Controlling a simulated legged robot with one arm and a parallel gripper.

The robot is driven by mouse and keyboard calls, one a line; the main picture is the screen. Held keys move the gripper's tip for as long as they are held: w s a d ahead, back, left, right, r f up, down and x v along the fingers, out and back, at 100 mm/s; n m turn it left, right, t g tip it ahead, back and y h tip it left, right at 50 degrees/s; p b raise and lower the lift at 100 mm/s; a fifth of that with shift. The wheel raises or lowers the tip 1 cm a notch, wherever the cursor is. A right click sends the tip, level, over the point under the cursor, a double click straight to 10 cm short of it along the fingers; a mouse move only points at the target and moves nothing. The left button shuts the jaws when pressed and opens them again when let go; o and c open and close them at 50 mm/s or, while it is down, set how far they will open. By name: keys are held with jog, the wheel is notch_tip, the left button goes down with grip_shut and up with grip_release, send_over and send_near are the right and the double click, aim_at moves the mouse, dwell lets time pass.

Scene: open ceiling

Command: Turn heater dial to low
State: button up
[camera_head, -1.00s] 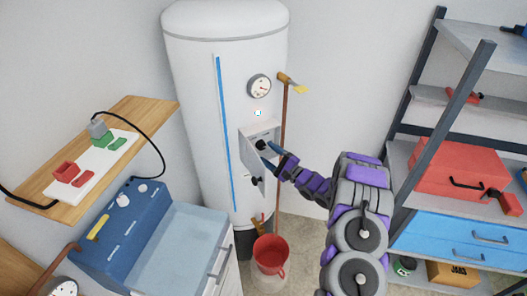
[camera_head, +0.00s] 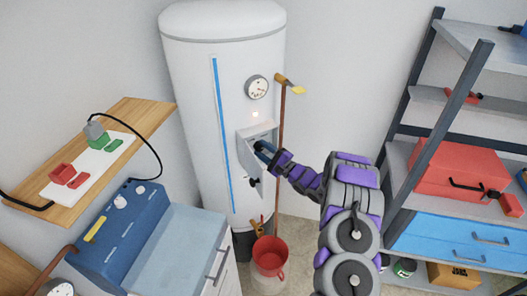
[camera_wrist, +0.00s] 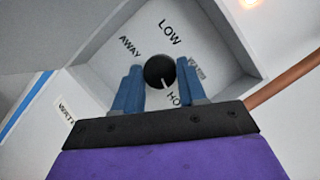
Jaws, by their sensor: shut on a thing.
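The heater dial (camera_wrist: 158,71) is a black round knob with a white pointer line, set in a recessed panel of the white water heater (camera_head: 190,110). In the wrist view, the labels AWAY, LOW, a partly covered WARM and a partly covered HOT surround it. LOW (camera_wrist: 170,33) is at the top; the pointer line slants down toward HOT (camera_wrist: 173,98). My gripper (camera_wrist: 159,76) has its two blue fingers on either side of the dial, shut on it. In the head view, my gripper (camera_head: 262,149) reaches into the panel opening and hides the dial.
A broom (camera_head: 281,150) stands close on the right, with a red bucket (camera_head: 270,257) below.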

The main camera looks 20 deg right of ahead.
jog(key=shift+d+f, duration=0.2)
jog(key=c, duration=0.3)
jog(key=shift+c, duration=0.2)
jog(key=shift+a, duration=0.1)
